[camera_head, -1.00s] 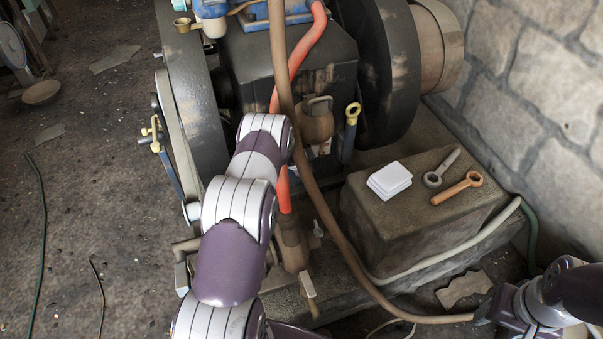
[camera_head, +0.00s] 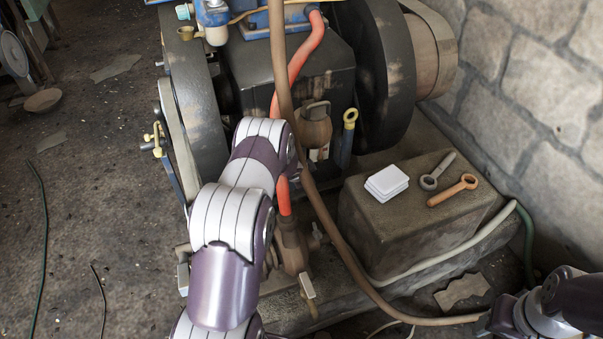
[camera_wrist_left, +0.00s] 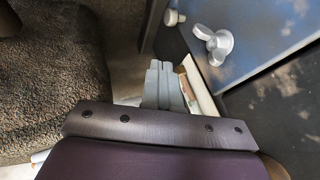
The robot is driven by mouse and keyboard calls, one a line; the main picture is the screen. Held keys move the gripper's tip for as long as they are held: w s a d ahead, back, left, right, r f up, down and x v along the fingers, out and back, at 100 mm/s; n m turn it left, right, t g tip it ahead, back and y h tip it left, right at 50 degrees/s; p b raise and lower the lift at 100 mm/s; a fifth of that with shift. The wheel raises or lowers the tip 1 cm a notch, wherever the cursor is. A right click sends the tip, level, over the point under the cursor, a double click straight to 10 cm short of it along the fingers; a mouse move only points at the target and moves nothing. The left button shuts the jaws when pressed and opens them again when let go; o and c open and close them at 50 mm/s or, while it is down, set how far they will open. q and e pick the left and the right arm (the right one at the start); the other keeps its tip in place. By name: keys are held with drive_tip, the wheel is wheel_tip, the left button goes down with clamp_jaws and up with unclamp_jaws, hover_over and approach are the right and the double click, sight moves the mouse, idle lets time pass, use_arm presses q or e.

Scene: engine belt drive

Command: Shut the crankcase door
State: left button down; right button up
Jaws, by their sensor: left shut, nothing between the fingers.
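The dark engine body (camera_head: 300,75) stands between two large wheels in the head view. No crankcase door can be made out there; my left arm covers part of the engine's near side. In the left wrist view a blue-grey panel (camera_wrist_left: 262,30) with a grey wing knob (camera_wrist_left: 215,43) fills the upper right; it may be the door, but I cannot tell how far it stands open. My left gripper (camera_wrist_left: 160,68) is shut and empty, its fingers just left of the panel. I cannot tell whether they touch it. My right arm shows at the lower right, its fingertips not distinguishable.
A brown hose (camera_head: 325,215) and a red hose (camera_head: 298,65) run close to my left arm. A stone wall (camera_head: 540,110) bounds the right. The floor at the left is mostly clear.

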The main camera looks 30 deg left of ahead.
use_arm(q)
drive_tip(key=p+v, duration=0.1)
drive_tip(key=v, duration=0.4)
drive_tip(key=w+d+n+t+b, duration=0.1)
drive_tip(key=w+d+n+b, duration=0.15)
drive_tip(key=d, duration=0.45)
drive_tip(key=n+t+y+b, duration=0.4)
drive_tip(key=n+y+b, duration=0.9)
drive_tip(key=n+b, duration=0.3)
approach(300, 151)
drive_tip(key=w+a+m, duration=0.1)
drive_tip(key=w+a, duration=0.3)
drive_tip(key=a, duration=0.1)
drive_tip(key=shift+w+r+b, duration=0.3)
drive_tip(key=shift+b, duration=0.15)
drive_tip(key=shift+a, duration=0.1)
